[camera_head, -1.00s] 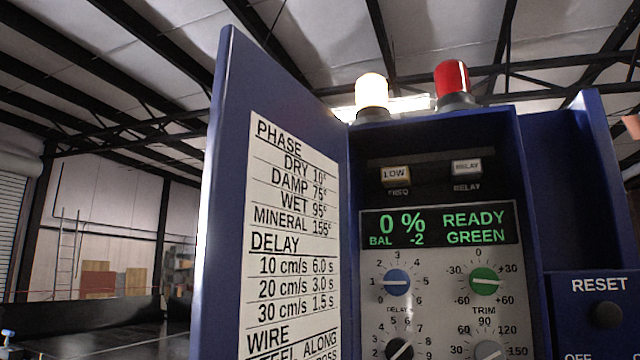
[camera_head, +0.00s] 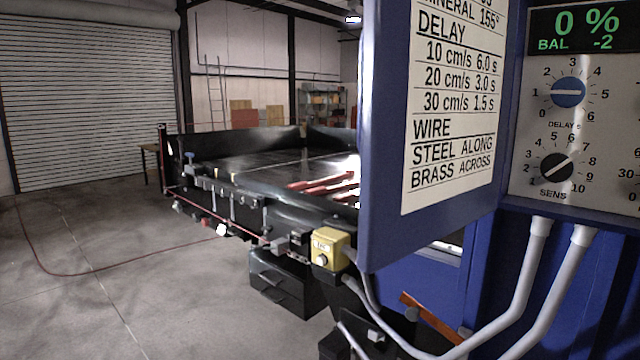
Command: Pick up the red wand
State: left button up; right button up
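Red, elongated stick-like shapes (camera_head: 322,184) lie on the black conveyor belt (camera_head: 250,165), just left of the blue cabinet door. They are small and partly hidden by the door, so I cannot tell which is the red wand. An orange-red bar (camera_head: 432,319) slants below the cabinet, partly behind grey conduits. Neither of my grippers is in view.
The open blue cabinet door (camera_head: 385,130) with a printed chart stands in front of the belt's right part. A control panel (camera_head: 585,120) fills the right. A yellow control box (camera_head: 328,248) sits on the conveyor's near side. The concrete floor at left is mostly clear.

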aim_at(303, 185)
jog(key=u, duration=0.9)
jog(key=i+j+u, duration=0.25)
jog(key=i, duration=0.3)
jog(key=i+u, duration=0.25)
jog(key=i, duration=3.7)
